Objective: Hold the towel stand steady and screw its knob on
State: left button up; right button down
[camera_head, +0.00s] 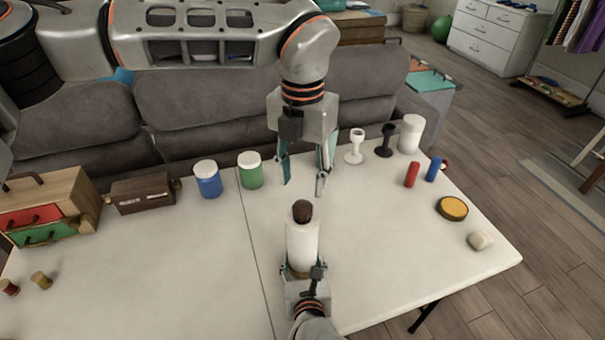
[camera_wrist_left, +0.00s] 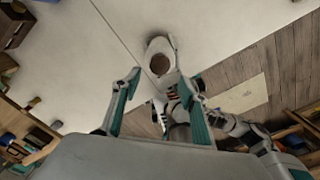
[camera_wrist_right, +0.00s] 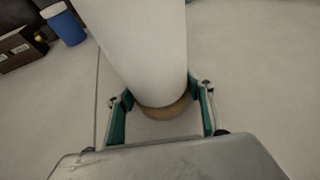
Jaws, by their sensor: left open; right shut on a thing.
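The towel stand with its white roll (camera_head: 302,246) stands upright near the table's front. A dark brown knob (camera_head: 302,211) sits on its top; how tightly it is seated cannot be told. My left gripper (camera_head: 304,183) is open and points down, a little above and behind the knob, with nothing between its fingers. The left wrist view shows the knob (camera_wrist_left: 166,63) beyond its open fingers. My right gripper (camera_head: 301,276) is shut on the stand low down. In the right wrist view, its fingers flank the stand's brown base (camera_wrist_right: 165,109), below the white roll (camera_wrist_right: 140,40).
On the white table (camera_head: 400,235) are a blue jar (camera_head: 208,180) and green jar (camera_head: 250,171). White goblet (camera_head: 355,147), black goblet (camera_head: 385,141) and white canister (camera_head: 410,134) stand at the back right. A wooden drawer box (camera_head: 50,206) is at left. Table around the stand is clear.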

aim_at(302, 205)
pick_arm(q)
jog(key=shift+f, duration=3.85)
jog(key=c, duration=1.2)
jog(key=shift+o, duration=0.2)
jog(key=o, duration=1.3)
jog(key=shift+r, duration=0.1)
notch_tip(302, 205, up, 12)
